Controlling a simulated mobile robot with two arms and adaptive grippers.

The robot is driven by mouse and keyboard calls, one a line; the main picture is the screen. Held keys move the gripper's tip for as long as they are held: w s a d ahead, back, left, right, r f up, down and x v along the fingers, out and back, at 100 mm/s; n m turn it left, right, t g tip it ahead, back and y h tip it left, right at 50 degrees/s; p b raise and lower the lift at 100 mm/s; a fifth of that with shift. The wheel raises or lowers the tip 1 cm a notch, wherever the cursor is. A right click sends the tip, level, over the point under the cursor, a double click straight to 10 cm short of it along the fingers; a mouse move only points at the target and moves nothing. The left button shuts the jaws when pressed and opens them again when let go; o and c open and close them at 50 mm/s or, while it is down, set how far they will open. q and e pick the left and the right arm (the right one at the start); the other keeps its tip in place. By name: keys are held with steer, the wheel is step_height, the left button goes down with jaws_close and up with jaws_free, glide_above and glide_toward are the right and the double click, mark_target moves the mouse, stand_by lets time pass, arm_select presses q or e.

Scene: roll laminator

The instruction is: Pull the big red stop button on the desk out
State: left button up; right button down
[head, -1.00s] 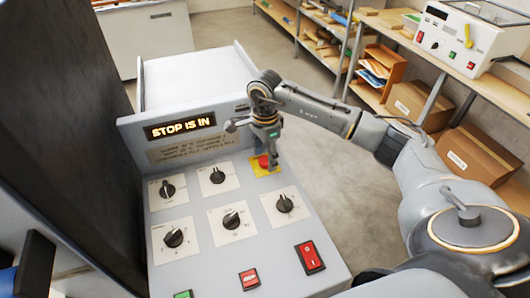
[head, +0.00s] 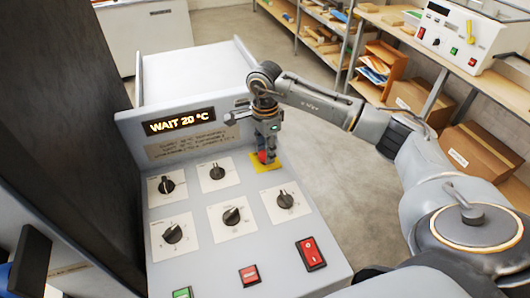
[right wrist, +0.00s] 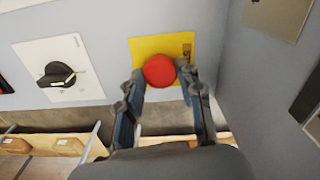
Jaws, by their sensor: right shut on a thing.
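The big red stop button (head: 263,156) sits on a yellow plate (head: 266,166) at the upper right of the grey desk panel (head: 205,255). My right gripper (head: 266,153) comes down on it from above and is shut on its head. In the right wrist view the red button (right wrist: 159,71) shows between the two fingertips of the right gripper (right wrist: 163,77), in front of the yellow plate (right wrist: 144,46). The display (head: 179,122) reads "WAIT 20 °C". My left gripper is not in view.
Several black rotary knobs (head: 232,216) are on white plates left of and below the button. A red rocker switch (head: 311,254), a small red button (head: 249,275) and a green one (head: 183,293) lie near the front edge. Shelves with boxes (head: 474,151) stand at right.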

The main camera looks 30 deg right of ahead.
steer(key=c, duration=1)
jaws_free()
steer(key=shift+w+r, duration=0.1)
steer(key=shift+r, duration=0.15)
steer(key=shift+o, duration=0.8)
step_height(320, 180, up, 12)
steer(key=shift+s, duration=0.2)
